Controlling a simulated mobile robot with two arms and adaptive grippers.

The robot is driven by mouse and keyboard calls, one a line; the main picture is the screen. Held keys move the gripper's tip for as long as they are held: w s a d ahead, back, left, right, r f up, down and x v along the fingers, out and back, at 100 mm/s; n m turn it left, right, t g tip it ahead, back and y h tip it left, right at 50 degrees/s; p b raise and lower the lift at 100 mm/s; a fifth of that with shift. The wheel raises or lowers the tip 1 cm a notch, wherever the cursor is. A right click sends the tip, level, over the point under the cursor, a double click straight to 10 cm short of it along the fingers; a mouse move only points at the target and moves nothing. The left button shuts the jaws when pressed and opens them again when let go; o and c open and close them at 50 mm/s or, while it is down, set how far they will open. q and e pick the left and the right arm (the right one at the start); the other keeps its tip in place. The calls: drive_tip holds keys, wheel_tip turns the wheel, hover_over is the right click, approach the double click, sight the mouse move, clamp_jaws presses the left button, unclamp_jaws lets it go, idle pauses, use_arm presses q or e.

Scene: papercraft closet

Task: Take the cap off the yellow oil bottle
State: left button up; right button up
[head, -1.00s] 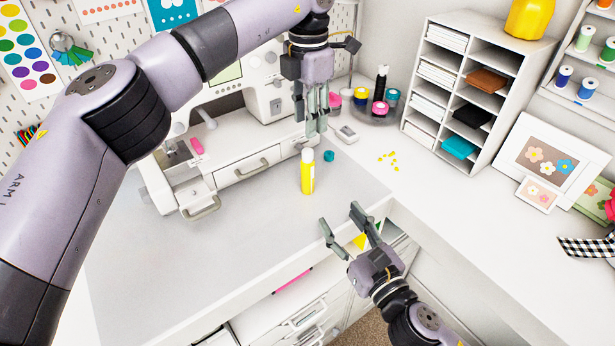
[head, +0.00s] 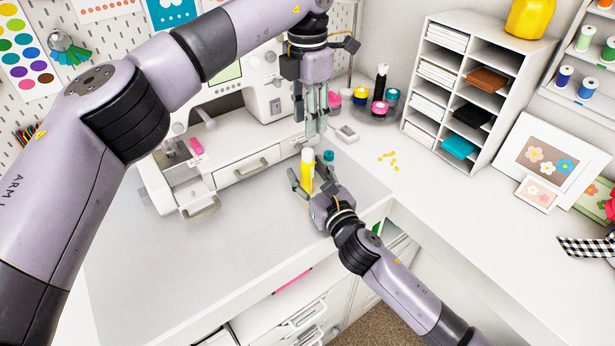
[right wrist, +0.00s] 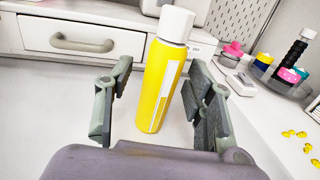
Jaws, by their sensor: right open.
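The yellow oil bottle (head: 307,178) stands upright on the white table in front of the sewing machine. Its white cap (head: 307,156) is on top. In the right wrist view, the bottle (right wrist: 160,85) stands between the fingers of my right gripper (right wrist: 160,105), with its cap (right wrist: 175,23) above them. My right gripper (head: 309,182) is open around the bottle, with gaps on both sides in the wrist view. My left gripper (head: 312,118) hangs with its fingers pointing down, above and behind the cap in the head view; its opening is seen edge-on and is unclear.
The sewing machine (head: 240,110) and a small drawer unit (head: 245,168) stand behind the bottle. A teal spool (head: 328,156) is close behind my right gripper. Small yellow pieces (head: 388,160) lie to the right. The table's left front is clear.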

clamp_jaws()
idle(0.7)
idle(0.3)
